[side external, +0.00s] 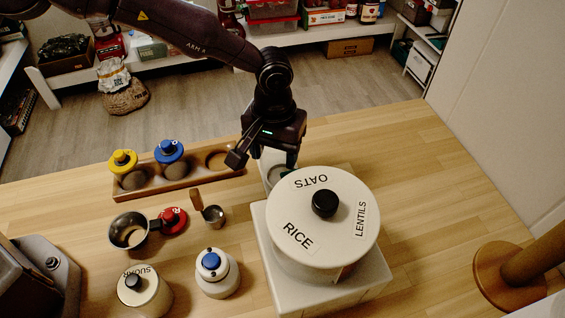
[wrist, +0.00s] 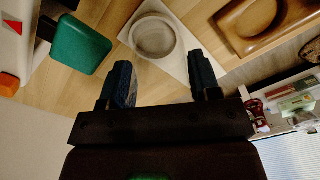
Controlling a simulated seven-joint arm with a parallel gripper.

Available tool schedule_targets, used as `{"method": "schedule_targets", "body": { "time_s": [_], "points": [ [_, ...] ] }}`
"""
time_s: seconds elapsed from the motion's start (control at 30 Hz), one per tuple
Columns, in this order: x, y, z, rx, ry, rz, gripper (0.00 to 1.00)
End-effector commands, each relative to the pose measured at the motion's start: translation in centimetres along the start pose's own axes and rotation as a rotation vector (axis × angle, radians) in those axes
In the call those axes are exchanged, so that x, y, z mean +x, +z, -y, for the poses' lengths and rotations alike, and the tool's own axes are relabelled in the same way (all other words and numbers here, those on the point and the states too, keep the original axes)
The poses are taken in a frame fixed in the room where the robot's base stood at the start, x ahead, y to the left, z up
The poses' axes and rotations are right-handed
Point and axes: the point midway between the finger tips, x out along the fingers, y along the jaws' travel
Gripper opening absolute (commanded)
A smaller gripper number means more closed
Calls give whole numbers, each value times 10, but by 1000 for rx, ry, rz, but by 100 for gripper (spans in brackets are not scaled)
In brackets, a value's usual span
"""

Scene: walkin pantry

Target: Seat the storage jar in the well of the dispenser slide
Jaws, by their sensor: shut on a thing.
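My gripper (side external: 264,158) hangs above the dispenser slide, behind the dispenser drum. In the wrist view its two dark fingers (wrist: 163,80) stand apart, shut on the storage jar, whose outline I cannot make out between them. The slide (wrist: 182,68) is a white plate with a round well (wrist: 153,37) just beyond the fingertips. In the side view the well (side external: 280,175) shows partly, under the gripper and beside the drum. The dispenser (side external: 300,205) is a white drum with a black knob, labelled OATS, RICE and LENTILS.
A wooden rack (side external: 190,178) holds a yellow-lidded and a blue-lidded jar; its right hole is empty.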

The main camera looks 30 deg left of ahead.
Motion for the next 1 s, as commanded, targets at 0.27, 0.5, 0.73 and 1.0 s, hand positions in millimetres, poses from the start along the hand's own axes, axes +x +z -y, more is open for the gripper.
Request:
{"method": "schedule_targets", "body": {
  "time_s": [0.27,0.5,0.73,1.0],
  "points": [
    [17,-11,-10,2,1,1,30],
    [47,-12,-10,1,1,1,30],
    [48,-12,-10,2,1,-1,30],
    [52,-12,-10,1,0,1,83]
  ]
}}
